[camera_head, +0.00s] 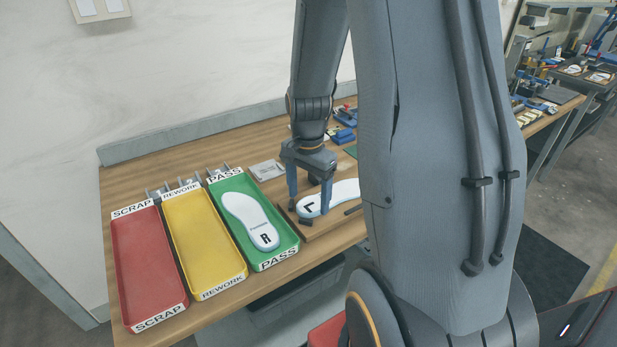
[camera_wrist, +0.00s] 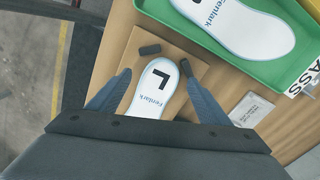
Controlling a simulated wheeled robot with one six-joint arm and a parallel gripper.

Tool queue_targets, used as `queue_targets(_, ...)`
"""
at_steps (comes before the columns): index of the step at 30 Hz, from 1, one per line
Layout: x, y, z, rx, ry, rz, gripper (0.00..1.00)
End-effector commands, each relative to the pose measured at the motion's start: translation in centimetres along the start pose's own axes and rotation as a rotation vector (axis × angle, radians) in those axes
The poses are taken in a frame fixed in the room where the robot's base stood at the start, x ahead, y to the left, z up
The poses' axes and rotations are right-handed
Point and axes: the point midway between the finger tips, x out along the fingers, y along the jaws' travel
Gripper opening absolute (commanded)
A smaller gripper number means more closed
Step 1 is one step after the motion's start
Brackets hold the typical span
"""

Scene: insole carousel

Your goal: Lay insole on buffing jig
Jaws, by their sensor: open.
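A white insole marked L (camera_head: 343,192) lies flat on a wooden board with small dark blocks, which looks like the buffing jig (camera_head: 322,226). In the wrist view the insole (camera_wrist: 153,97) points away from me over the jig (camera_wrist: 135,38), with one dark block beyond its end and another by its right side. My gripper (camera_head: 309,206) is open over the end bearing the L. In the wrist view its fingers (camera_wrist: 156,72) stand on either side of the insole, apparently with gaps. The insole's near part is hidden behind my gripper body.
A green PASS tray (camera_head: 283,224) left of the jig holds a white insole marked R (camera_head: 249,220). A yellow REWORK tray (camera_head: 205,245) and a red SCRAP tray (camera_head: 147,265) stand farther left. A grey card (camera_head: 267,170) and blue tools (camera_head: 343,135) lie behind.

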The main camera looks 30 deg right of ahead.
Motion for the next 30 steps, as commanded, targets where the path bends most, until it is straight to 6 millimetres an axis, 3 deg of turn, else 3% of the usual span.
queue_targets(21, -11.3, -0.1, -0.1, 0.0, 0.002, -0.003, 0.72)
queue_targets(26, -12.2, -0.1, 0.2, -0.017, 0.001, -0.002, 0.72)
queue_targets(30, -10.9, -0.1, 3.0, -0.214, 0.01, -0.015, 0.72)
